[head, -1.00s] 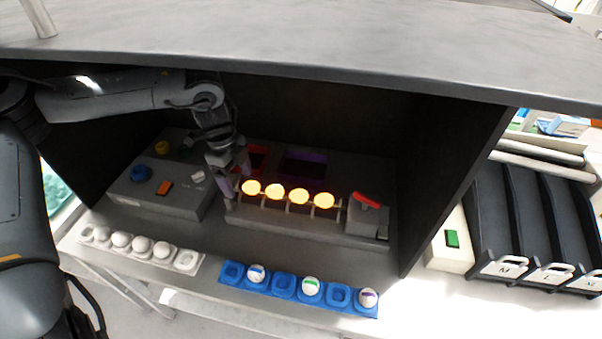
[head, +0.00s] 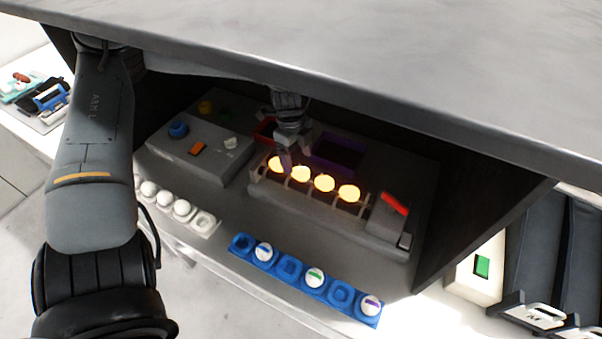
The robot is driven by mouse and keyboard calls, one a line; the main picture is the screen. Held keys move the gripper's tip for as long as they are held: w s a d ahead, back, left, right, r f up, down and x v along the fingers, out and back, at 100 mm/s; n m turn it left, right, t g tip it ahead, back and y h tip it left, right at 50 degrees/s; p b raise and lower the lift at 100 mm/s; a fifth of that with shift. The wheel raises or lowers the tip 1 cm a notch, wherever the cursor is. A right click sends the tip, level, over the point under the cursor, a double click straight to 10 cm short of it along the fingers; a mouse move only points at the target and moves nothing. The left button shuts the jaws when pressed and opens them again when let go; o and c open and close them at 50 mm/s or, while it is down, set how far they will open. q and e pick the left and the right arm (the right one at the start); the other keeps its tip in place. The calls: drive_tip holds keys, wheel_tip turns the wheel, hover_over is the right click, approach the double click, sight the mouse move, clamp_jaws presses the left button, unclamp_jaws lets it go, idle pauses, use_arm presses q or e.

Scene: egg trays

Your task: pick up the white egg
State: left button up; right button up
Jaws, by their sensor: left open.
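Several white eggs (head: 164,199) sit in a white tray (head: 208,226) at the front left, partly hidden by my left arm. Its right-end cell is empty. A blue tray (head: 289,268) holds three white eggs with coloured marks: blue (head: 264,252), green (head: 314,278) and purple (head: 371,304). Several eggs glow orange (head: 324,183) in a row on a grey device (head: 300,203). My left gripper (head: 288,157) is open, pointing down at the left end of the glowing row. I cannot tell whether it touches an egg. My right gripper is not in view.
A dark cabinet with a grey top (head: 400,70) encloses the device. A control box (head: 200,155) with a blue knob (head: 178,130) stands at left. A red lever (head: 394,204) is at the device's right end. Black bins (head: 555,255) stand outside at right.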

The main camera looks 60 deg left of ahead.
sight(300, 168)
use_arm(q)
drive_tip(key=shift+w+d+f, duration=0.1)
drive_tip(key=shift+d+f, duration=0.05)
drive_tip(key=shift+f, duration=0.6)
drive_tip(key=shift+w+d+f, duration=0.1)
drive_tip(key=shift+d+f, duration=0.1)
drive_tip(key=shift+f, duration=0.55)
drive_tip(key=shift+d+f, duration=0.15)
drive_tip(key=shift+f, duration=0.6)
drive_tip(key=c, duration=0.7)
